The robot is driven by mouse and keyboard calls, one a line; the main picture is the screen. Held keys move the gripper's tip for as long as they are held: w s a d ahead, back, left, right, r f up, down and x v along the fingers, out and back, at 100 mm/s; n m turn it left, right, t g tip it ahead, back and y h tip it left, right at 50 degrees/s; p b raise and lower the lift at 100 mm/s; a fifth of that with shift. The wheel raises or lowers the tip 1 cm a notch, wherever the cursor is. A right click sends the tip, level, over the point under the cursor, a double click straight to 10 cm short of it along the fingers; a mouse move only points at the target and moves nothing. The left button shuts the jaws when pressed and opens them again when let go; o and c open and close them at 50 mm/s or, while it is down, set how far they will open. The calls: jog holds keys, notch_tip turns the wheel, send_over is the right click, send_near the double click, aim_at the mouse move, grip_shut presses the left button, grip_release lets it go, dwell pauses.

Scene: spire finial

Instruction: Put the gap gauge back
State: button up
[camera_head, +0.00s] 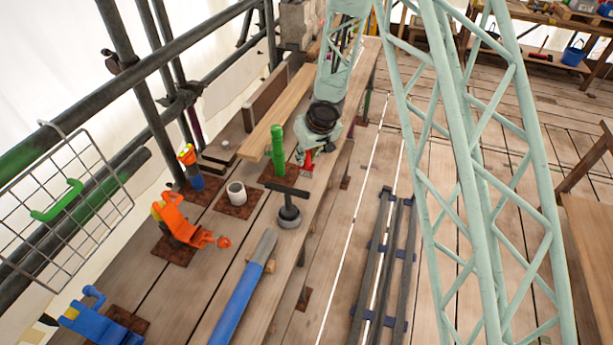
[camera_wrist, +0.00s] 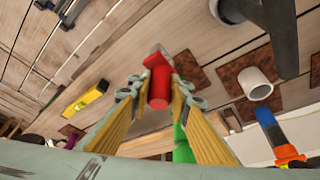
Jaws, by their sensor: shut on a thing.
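My gripper (camera_head: 309,156) is over the plank bench, its fingers partly hidden by the wrist in the head view. In the wrist view my gripper (camera_wrist: 158,92) has its two yellow-padded fingers around a red piece (camera_wrist: 158,84), which I take to be the gap gauge. The red piece shows only partly in the head view (camera_head: 308,163), low under the wrist. I cannot tell whether it touches the bench. A green upright cylinder (camera_head: 277,146) stands just left of my gripper; its green also shows between the fingers in the wrist view (camera_wrist: 182,146).
Brown square mats lie on the bench; one bare mat patch (camera_head: 279,178) shows beside the green cylinder. Nearby stand a white cup (camera_head: 237,193), a dark T-handled tool (camera_head: 289,208), an orange tool (camera_head: 178,220) and an orange-and-blue torch (camera_head: 190,166). A blue-handled bar (camera_head: 240,290) lies in front.

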aim_at(308, 167)
jog(key=shift+f+b, duration=1.55)
jog(key=shift+f, duration=0.4)
jog(key=shift+f, duration=0.15)
jog(key=shift+f+b, duration=1.65)
jog(key=shift+f, duration=0.1)
jog(key=shift+f, duration=0.1)
jog(key=o, duration=1)
jog(key=shift+p+v, duration=0.4)
jog(key=shift+v, duration=0.45)
jog(key=p+v, duration=0.5)
jog(key=v, duration=0.5)
jog(key=shift+r, duration=0.3)
